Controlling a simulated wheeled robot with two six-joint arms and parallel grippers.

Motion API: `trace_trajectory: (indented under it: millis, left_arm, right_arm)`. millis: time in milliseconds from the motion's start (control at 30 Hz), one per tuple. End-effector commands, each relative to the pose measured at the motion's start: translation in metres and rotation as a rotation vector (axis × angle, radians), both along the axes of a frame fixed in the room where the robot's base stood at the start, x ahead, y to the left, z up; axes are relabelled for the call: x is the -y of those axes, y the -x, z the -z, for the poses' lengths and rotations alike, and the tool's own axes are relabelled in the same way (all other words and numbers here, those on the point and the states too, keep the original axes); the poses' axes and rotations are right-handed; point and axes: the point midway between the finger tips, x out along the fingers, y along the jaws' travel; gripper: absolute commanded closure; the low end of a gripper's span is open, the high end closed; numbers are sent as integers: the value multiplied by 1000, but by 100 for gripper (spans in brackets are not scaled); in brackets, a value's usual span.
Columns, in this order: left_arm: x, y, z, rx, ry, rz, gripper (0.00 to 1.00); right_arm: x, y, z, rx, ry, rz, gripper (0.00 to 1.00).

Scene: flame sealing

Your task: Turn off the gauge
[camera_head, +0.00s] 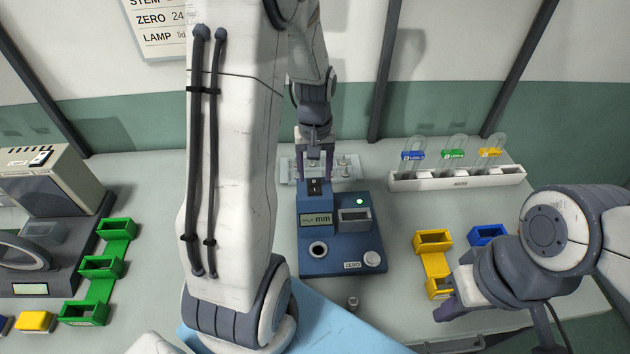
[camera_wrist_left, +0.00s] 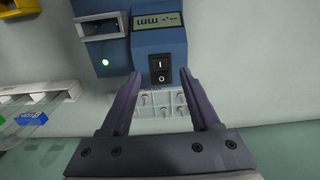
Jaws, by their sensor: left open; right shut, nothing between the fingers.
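The blue gauge (camera_head: 340,262) stands on the bench in the middle of the head view. Its display (camera_head: 316,220) shows dashes and "mm", and a green light (camera_head: 360,201) on it is lit. A black rocker switch (camera_head: 314,187) marked I and O sits at its far end; the switch also shows in the left wrist view (camera_wrist_left: 159,69). My left gripper (camera_head: 314,160) is open and empty. In the left wrist view its fingertips (camera_wrist_left: 160,75) lie either side of the switch; contact cannot be told. My right gripper (camera_head: 445,310) is shut and empty, near the yellow bins.
A white tray (camera_head: 350,167) lies behind the gauge. A rack (camera_head: 458,178) with tagged tubes stands at the back right. Yellow bins (camera_head: 433,242) and a blue bin (camera_head: 487,235) are on the right. Green bins (camera_head: 101,267) and a grey machine (camera_head: 50,190) are on the left.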

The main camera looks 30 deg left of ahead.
Motion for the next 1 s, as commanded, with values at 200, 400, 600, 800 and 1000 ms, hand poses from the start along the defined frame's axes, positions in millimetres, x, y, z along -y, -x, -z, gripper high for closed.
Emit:
trace_trajectory:
  millis: [200,400,600,800,1000]
  left_arm:
    - [0,1,32,-4,2,1,38]
    - [0,0,43,0,0,1,38]
    - [0,0,43,1,0,1,38]
    - [0,0,43,1,0,1,100]
    - [-1,-1,40,-13,9,-1,100]
  right_arm:
    - [0,0,-5,0,0,0,100]
    - [0,0,-5,0,0,0,100]
    - [0,0,-5,0,0,0,100]
    - [0,0,-5,0,0,0,100]
    - [0,0,-11,0,0,0,100]
